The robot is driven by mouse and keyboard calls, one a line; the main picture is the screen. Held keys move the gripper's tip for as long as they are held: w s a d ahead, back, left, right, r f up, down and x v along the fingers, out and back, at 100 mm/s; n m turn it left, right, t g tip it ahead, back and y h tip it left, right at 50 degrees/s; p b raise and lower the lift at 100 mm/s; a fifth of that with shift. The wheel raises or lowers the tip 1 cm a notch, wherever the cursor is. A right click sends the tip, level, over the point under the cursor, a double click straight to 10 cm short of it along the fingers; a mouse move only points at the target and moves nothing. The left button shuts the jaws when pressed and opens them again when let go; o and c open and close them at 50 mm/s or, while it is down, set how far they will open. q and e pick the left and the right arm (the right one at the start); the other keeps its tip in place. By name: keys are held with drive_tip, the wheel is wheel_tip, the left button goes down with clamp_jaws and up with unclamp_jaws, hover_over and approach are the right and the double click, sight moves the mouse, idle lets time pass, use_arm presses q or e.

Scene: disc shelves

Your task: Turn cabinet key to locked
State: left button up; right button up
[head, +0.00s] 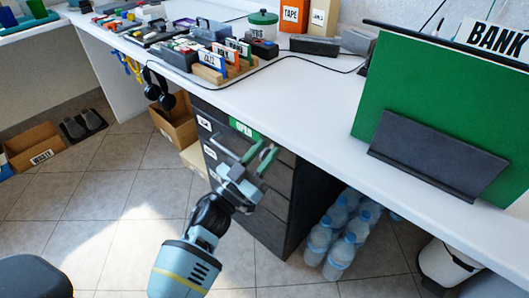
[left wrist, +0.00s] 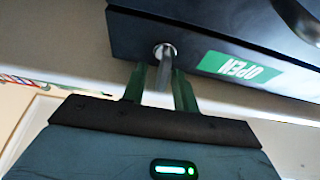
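The dark cabinet (head: 277,203) stands under the white desk, with a green OPEN label (head: 243,128) on its top drawer. In the left wrist view this label (left wrist: 240,68) appears upside down beside a round silver lock (left wrist: 165,50). A grey metal key (left wrist: 163,78) points out from the lock. My left gripper (left wrist: 160,85) is open, its two green fingers on either side of the key; the key lies nearer the right finger, and a firm grip does not show. In the head view my left gripper (head: 256,158) is at the cabinet's upper front and hides the lock. My right gripper is not in view.
A curved drawer handle (left wrist: 298,20) is close to the right of the label. The white desk edge overhangs the cabinet. Water bottles (head: 343,235) stand on the floor right of it, and a cardboard box (head: 177,124) stands left. Tiled floor is free in front.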

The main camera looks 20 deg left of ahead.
use_arm(q)
drive_tip(key=shift+w, duration=0.1)
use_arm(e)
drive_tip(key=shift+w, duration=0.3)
use_arm(q)
clamp_jaws()
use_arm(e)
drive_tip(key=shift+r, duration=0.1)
